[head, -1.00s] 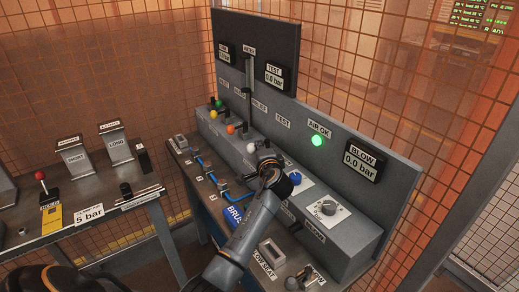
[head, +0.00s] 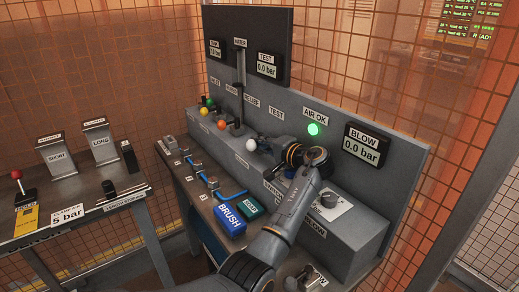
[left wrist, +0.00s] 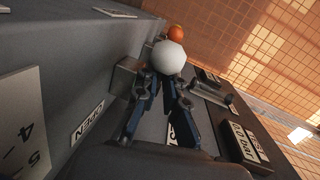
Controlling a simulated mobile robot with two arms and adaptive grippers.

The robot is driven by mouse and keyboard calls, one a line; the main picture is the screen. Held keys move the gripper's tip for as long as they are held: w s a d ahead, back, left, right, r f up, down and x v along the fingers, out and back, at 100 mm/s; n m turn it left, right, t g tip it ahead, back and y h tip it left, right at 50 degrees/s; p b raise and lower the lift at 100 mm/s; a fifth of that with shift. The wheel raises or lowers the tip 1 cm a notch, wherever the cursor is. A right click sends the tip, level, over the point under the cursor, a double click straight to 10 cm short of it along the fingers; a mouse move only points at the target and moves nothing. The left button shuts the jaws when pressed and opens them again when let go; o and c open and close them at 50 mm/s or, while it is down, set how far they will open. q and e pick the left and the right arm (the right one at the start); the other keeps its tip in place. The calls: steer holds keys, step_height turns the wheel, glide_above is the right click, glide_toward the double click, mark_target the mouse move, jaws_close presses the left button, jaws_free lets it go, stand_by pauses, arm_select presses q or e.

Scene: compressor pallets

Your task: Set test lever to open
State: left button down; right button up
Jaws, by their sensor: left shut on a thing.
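The test lever has a white ball knob (head: 251,145) and stands on the grey panel box (head: 345,225) near the TEST label (head: 277,112). My left gripper (head: 262,146) is at the lever, just right of the knob in the head view. In the left wrist view, the two fingers of this gripper (left wrist: 164,82) close in around the lever just below the white knob (left wrist: 169,58). The lever's stem is mostly hidden by the fingers. An OPEN label (left wrist: 88,118) lies on the panel face beside the gripper. My right gripper is not in view.
Orange (head: 221,125), yellow (head: 204,112) and green (head: 210,103) knobs stand left of the white one. The BLOW gauge (head: 366,146) reads 0.0 bar. A side table stands at left.

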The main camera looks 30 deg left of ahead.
arm_select(q)
steer(key=shift+s+a+f+g, duration=0.2)
steer(key=shift+s+f+g, duration=0.1)
steer(key=shift+f, duration=0.1)
steer(key=c, duration=1.4)
jaws_free()
steer(key=shift+c, duration=0.2)
steer(key=shift+s+a+r, duration=0.1)
steer(key=shift+s+r, duration=0.1)
steer(key=shift+r, duration=0.05)
steer(key=shift+d, duration=0.25)
steer(key=v, duration=1.1)
steer(key=shift+s+d+r, duration=0.15)
steer(key=shift+s+d, duration=0.05)
